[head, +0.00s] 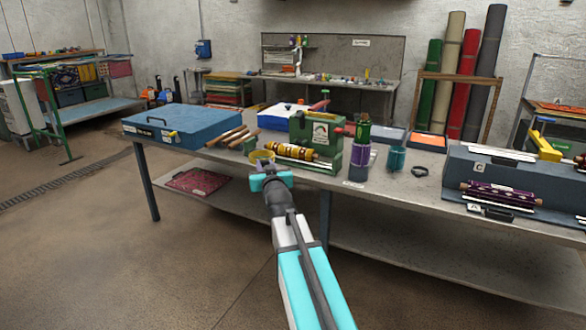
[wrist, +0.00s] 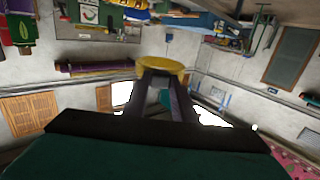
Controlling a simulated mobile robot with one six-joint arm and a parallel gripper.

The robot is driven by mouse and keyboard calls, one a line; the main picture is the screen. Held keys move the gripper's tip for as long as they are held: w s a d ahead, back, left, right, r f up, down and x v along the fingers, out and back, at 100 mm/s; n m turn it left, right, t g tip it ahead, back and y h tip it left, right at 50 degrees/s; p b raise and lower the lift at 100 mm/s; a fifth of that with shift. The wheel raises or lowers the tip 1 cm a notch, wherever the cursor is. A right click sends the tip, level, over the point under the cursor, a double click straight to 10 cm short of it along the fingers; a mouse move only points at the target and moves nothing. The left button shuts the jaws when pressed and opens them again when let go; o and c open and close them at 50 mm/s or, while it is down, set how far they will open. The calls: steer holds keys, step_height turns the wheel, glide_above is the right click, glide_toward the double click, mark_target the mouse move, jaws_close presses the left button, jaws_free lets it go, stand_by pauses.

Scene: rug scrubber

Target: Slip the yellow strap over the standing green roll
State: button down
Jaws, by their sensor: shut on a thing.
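My gripper (head: 265,168) is shut on the yellow strap (head: 261,156), a small ring held at the fingertips near the front edge of the bench. In the wrist view the strap (wrist: 162,65) spans the tips of both fingers. A green roll (head: 363,132) stands on the bench to the right, with a purple band or sleeve around its lower part. The strap is apart from this roll, to its left. In the wrist view a green upright thing (wrist: 22,32) at the far left may be the same roll; I cannot be sure.
A green machine (head: 304,130) with a gold roller stands between my gripper and the roll. A teal cup (head: 397,158) and a black ring (head: 420,171) lie right of the roll. A blue case (head: 178,128) is at left, a grey-blue unit (head: 515,175) at right.

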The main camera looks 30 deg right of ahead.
steer(key=s+a+r+n+y, duration=0.1)
steer(key=a+r+y, duration=0.1)
steer(key=a, duration=0.8)
steer(key=s+a+r+n+y, duration=0.1)
steer(key=s+a+r+y, duration=0.1)
steer(key=a, duration=0.8)
steer(key=shift+r+n, duration=0.3)
steer(key=shift+n, duration=0.1)
steer(key=shift+s, duration=0.1)
